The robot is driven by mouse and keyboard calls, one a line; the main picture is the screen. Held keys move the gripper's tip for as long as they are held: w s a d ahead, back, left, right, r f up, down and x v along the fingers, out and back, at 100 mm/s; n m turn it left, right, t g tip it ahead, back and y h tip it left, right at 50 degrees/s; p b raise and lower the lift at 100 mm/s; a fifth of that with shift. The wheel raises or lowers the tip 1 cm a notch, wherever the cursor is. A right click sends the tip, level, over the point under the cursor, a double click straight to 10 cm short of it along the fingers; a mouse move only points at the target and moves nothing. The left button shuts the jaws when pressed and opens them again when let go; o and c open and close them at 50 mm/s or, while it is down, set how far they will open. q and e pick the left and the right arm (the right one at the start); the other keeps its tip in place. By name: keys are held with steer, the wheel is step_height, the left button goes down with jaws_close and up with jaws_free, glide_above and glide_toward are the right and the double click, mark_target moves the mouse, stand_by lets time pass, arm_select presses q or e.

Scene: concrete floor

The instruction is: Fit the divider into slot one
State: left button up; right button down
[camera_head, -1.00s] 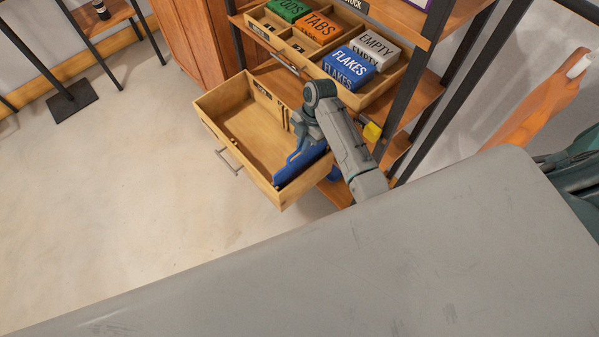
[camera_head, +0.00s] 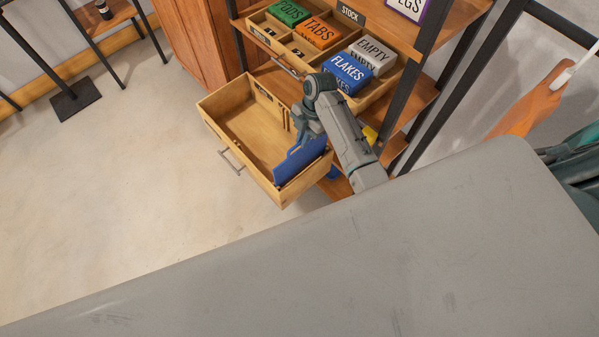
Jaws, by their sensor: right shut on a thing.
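The blue divider (camera_head: 298,162) stands inside the open wooden drawer (camera_head: 237,150), near its right-hand end wall. It is long and flat, and its lower edge is hidden by the drawer's near wall. My right gripper (camera_head: 308,133) is above it, shut on its upper part; the arm hides much of the contact. Narrow slot marks (camera_head: 286,118) show on the drawer's back wall, just left of the gripper. I cannot tell whether the divider sits in a slot. My left gripper is not in view.
Above the drawer, a sectioned tray holds a green box (camera_head: 288,13), an orange TABS box (camera_head: 317,33), a blue FLAKES box (camera_head: 348,72) and a grey EMPTY box (camera_head: 373,54). A black shelf post (camera_head: 405,90) stands close right of my arm. The drawer's left part is empty.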

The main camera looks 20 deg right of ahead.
steer(key=shift+r+p, duration=0.75)
steer(key=shift+r, duration=0.25)
steer(key=shift+r+p, duration=0.5)
steer(key=shift+r, duration=2.1)
